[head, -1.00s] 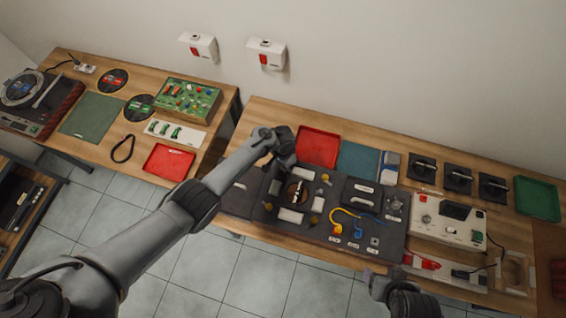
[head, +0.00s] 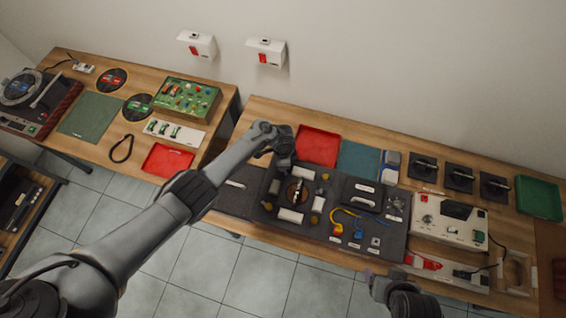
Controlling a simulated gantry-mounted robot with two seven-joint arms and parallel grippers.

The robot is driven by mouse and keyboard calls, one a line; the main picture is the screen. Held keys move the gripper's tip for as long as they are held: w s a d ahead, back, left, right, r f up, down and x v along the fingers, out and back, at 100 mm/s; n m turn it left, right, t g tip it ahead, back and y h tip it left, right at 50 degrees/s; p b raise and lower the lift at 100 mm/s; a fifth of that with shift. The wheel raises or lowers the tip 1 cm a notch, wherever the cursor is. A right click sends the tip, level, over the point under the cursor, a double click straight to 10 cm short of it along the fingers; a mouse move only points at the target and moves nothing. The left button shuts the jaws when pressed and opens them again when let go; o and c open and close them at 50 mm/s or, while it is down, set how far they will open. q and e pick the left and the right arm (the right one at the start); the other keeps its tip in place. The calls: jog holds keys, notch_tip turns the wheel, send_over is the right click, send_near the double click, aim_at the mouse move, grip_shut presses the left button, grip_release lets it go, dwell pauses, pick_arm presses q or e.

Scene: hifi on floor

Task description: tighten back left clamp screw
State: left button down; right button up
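My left arm reaches across to the dark fixture plate (head: 262,188) on the right-hand bench. My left gripper (head: 285,155) is over the plate's back left corner; its fingers are too small and dark to tell open from shut. It covers that corner, so the back left clamp screw is hidden. Other clamp parts show at the plate's front left (head: 267,206), front right (head: 314,219) and back right (head: 325,177) corners. A round dark part (head: 297,192) with a pale bar sits between pale blocks. My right gripper (head: 372,278) hangs at the bench's front edge, its opening unclear.
A red tray (head: 318,145) and a blue-green mat (head: 358,160) lie behind the plate. A gap separates the left bench (head: 215,140).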

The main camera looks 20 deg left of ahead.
dwell(0.4)
pick_arm(q)
jog(key=c, duration=0.9)
grip_release()
notch_tip(320, 180, up, 11)
jog(key=p, duration=0.3)
jog(key=shift+f+p, duration=0.1)
jog(key=shift+p, duration=0.25)
